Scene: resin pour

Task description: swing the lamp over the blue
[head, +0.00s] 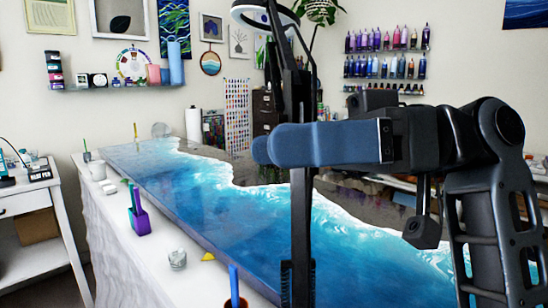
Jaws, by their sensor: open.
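The lamp (264,14) is a dark ring with a pale lit-looking band, at the top centre and partly cut off by the frame edge. Dark bars and a black upright (301,190) show below it; I cannot tell how they join. The blue (190,195) is glossy resin with white wave edges, running along the long table top. My gripper (268,147) points left with blue-grey fingers, seen nearly side-on. It is open, appears empty, and is below the lamp in the picture. It overlaps the upright; contact is unclear.
On the pale near ledge stand a purple and teal holder (139,218), a crumpled clear cup (177,259), a yellow piece (208,257) and a terracotta pot (236,301). A white side table (36,205) is at left. Bottle shelves (385,78) hang at back right.

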